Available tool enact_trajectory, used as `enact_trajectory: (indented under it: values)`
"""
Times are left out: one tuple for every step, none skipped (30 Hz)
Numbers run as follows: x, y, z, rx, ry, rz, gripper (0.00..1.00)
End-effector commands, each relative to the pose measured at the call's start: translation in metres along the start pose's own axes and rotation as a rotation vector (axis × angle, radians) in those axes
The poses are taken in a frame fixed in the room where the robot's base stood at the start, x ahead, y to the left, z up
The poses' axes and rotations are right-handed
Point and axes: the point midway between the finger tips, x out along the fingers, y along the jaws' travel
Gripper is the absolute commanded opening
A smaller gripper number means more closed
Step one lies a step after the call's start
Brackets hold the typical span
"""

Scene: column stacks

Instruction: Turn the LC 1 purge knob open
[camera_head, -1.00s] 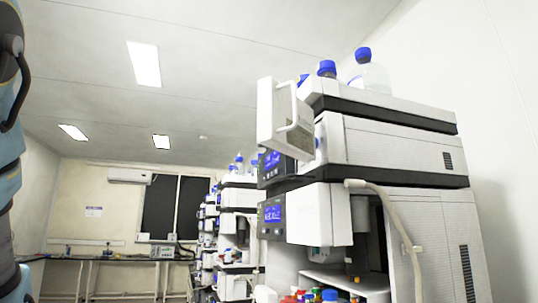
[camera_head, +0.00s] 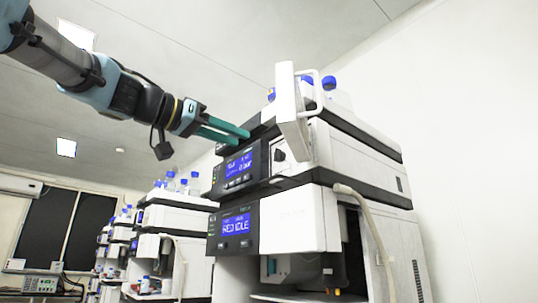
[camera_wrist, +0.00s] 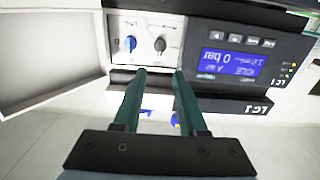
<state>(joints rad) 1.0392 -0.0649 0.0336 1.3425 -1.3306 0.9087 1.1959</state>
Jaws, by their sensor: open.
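The LC 1 module (camera_head: 240,165) has a blue display reading 0 bar, which shows upside down in the wrist view (camera_wrist: 231,64). Its white door (camera_head: 290,110) stands open. Behind the door are a dark knob (camera_wrist: 160,45) and a blue knob (camera_wrist: 128,43); I cannot read which is the purge knob. The dark knob also shows in the head view (camera_head: 279,156). My gripper (camera_head: 246,135) is open, with two teal fingers apart and nothing between them. In the wrist view my gripper (camera_wrist: 159,71) points at the panel, the dark knob ahead between the finger lines, apparently untouched.
The open door (camera_wrist: 45,45) fills the left of the wrist view, close to the knobs. Blue-capped bottles (camera_head: 329,83) stand on top of the stack. A lower module (camera_head: 236,228) reads REDIDLE, with a pale hose (camera_head: 370,225) beside it. More stacks stand behind at left.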

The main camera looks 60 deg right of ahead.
Motion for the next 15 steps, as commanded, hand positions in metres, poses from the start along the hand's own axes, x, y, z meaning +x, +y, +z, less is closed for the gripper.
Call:
enact_trajectory:
  values:
    - [0.005, 0.002, -0.003, 0.002, 0.002, 0.005, 0.41]
    - [0.008, 0.002, -0.004, 0.002, 0.002, 0.006, 0.41]
    - [0.013, 0.002, -0.004, 0.001, 0.002, 0.006, 0.41]
    - [0.018, 0.001, -0.005, 0.0, 0.001, 0.005, 0.41]
    - [0.023, 0.002, -0.005, -0.001, 0.001, 0.006, 0.41]
    - [0.031, 0.002, -0.005, -0.001, 0.0, 0.007, 0.41]
    - [0.037, 0.001, -0.005, -0.001, 0.0, 0.006, 0.41]
    - [0.043, 0.001, -0.005, -0.002, 0.0, 0.006, 0.41]
    - [0.051, 0.001, -0.005, -0.003, 0.0, 0.005, 0.41]
    - [0.057, 0.001, -0.005, -0.003, -0.001, 0.005, 0.41]
    - [0.062, 0.001, -0.005, -0.002, 0.0, 0.005, 0.41]
    - [0.069, 0.001, -0.005, -0.002, 0.0, 0.004, 0.41]
    - [0.074, 0.001, -0.005, -0.003, -0.001, 0.004, 0.41]
    - [0.079, 0.001, -0.004, -0.003, -0.001, 0.004, 0.41]
    - [0.084, 0.001, -0.004, -0.002, -0.001, 0.003, 0.41]
